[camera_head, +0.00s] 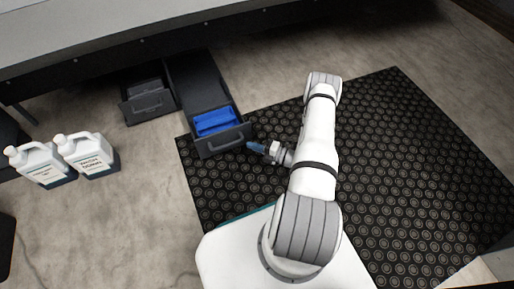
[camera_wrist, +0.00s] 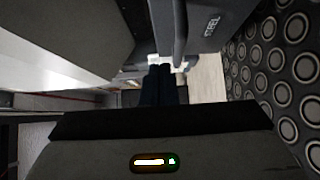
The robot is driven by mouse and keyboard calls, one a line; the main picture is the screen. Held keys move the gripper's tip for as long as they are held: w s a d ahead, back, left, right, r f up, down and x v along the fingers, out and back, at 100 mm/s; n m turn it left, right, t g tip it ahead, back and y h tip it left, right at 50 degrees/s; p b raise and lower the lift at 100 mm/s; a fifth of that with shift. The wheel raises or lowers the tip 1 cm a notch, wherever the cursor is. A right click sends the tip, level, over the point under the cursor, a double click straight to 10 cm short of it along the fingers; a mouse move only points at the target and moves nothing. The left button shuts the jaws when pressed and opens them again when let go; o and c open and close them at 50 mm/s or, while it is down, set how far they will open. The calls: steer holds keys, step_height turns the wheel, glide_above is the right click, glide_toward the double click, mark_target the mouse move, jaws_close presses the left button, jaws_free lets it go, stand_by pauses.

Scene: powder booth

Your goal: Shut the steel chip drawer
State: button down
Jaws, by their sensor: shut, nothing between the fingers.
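The steel chip drawer (camera_head: 222,138) is pulled far out from under the bench in the head view, with a blue item (camera_head: 215,122) inside near its front. Its dark front carries a handle. In the wrist view the drawer front (camera_wrist: 200,30) shows the word STEEL at the upper right. My gripper (camera_head: 255,147) is shut and empty, just beside the right end of the drawer front. Its fingers (camera_wrist: 160,85) show in the wrist view close to the drawer. I cannot tell whether they touch it.
A second dark drawer (camera_head: 148,103) stands partly out to the left. Two white jugs (camera_head: 86,152) stand on the floor at left. The bench (camera_head: 120,40) spans the back. A black ringed mat (camera_head: 420,150) covers the floor at right and is clear there.

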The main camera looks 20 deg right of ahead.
mark_target(228, 131)
steer(key=w+a+b, duration=0.1)
steer(key=w, duration=0.1)
steer(key=w+a+b, duration=0.1)
steer(key=w, duration=0.2)
steer(key=w+a+b, duration=0.1)
steer(key=w+a, duration=0.1)
steer(key=shift+w+f, duration=0.1)
steer(key=shift+w, duration=0.05)
steer(key=shift+w+b, duration=0.3)
steer(key=shift+w, duration=0.1)
steer(key=shift+w, duration=0.1)
